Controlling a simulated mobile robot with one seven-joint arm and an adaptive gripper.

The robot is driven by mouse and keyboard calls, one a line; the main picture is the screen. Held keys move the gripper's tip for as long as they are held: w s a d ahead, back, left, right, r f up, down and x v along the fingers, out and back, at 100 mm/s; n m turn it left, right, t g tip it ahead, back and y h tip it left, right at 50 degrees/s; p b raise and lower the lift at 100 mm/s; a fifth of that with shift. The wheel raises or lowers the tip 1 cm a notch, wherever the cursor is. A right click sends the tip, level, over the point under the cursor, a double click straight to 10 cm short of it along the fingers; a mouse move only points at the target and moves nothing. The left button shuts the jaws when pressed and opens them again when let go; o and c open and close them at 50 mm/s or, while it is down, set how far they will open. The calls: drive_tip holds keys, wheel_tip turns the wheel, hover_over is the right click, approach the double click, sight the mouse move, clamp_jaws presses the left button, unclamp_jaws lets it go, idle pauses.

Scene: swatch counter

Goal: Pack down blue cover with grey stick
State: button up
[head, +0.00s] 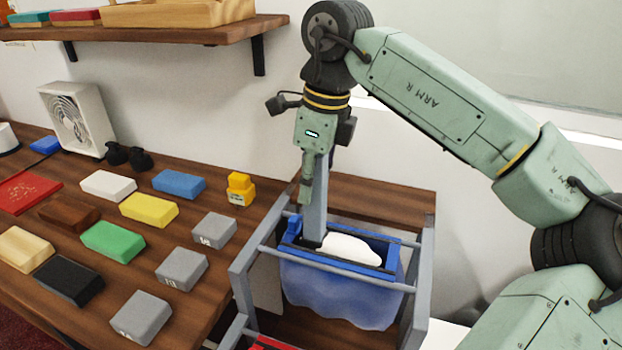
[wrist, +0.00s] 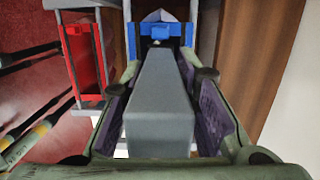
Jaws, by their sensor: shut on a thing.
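My gripper (head: 308,178) is shut on the grey stick (head: 315,213) and holds it upright, pointing down. The stick's lower end is inside the opening of a blue bag-like holder with a blue rim, the blue cover (head: 340,295), which hangs in a grey frame. A white lump (head: 350,248) shows inside the opening beside the stick. In the wrist view the grey stick (wrist: 160,105) runs between both finger pads toward the blue rim (wrist: 160,30). Whether the stick's tip touches the bottom is hidden.
The grey frame (head: 240,290) stands around the cover, with a red piece (wrist: 85,55) beside it. Several coloured blocks, such as a green one (head: 113,241), lie on the wooden counter to the left. A white fan (head: 77,118) stands behind them. A shelf (head: 150,35) hangs above.

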sight(311, 211)
drive_tip(key=shift+f+b, duration=2.45)
drive_tip(key=shift+f, duration=0.85)
drive_tip(key=shift+r, duration=0.2)
wheel_tip(311, 211, up, 11)
drive_tip(key=p, duration=0.7)
drive_tip(key=shift+d, duration=0.1)
